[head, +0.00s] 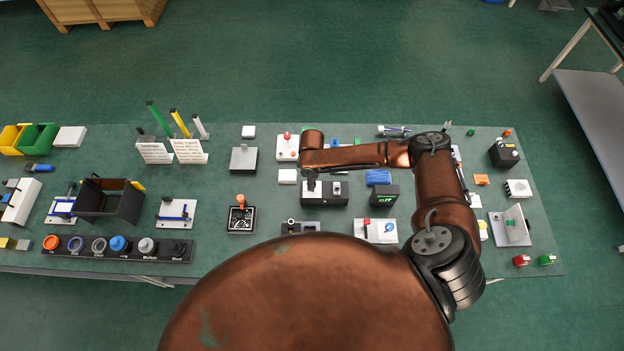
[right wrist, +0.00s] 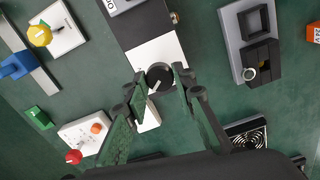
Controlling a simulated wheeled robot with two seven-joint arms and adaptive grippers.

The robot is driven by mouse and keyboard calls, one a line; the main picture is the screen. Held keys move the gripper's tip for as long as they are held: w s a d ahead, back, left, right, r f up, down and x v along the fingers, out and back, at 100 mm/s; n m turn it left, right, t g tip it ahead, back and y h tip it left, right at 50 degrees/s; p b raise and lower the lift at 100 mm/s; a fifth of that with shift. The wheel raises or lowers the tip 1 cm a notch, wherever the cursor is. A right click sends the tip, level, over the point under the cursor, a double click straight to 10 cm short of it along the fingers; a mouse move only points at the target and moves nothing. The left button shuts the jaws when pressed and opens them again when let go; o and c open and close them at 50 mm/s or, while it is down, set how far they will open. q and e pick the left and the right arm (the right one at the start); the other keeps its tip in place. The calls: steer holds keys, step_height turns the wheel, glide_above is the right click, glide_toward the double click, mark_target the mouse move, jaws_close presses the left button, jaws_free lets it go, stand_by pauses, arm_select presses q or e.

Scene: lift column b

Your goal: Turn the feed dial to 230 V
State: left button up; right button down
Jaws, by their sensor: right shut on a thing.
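The feed dial (right wrist: 159,77) is a round black knob with a pale pointer line, on a white-faced dark unit (right wrist: 150,45) in the right wrist view. My right gripper (right wrist: 158,80) has a finger on either side of the knob and is shut on it. The markings around the dial are too small or covered to read. In the head view my right gripper (head: 311,180) points down at the left end of the dark unit (head: 325,198), and the knob is hidden beneath it. My left gripper is not in view.
A joystick box (head: 241,219) stands left of the unit. A black block marked "off" (head: 384,196) stands at its right. A white box with a red knob (head: 287,147) is behind. The green bench (head: 220,255) is crowded, with narrow gaps between devices.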

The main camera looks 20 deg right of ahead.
steer(key=n+p, duration=0.1)
steer(key=n, duration=0.1)
steer(key=shift+a+r+n, duration=0.1)
steer(key=shift+n, duration=0.3)
steer(key=n+p, duration=0.1)
steer(key=n, duration=0.1)
steer(key=shift+n, duration=0.4)
steer(key=n, duration=0.4)
steer(key=shift+n+p, duration=0.35)
steer(key=shift+n, duration=0.05)
steer(key=shift+s+a, duration=0.1)
steer(key=c, duration=1.6)
jaws_free()
step_height(320, 180, up, 12)
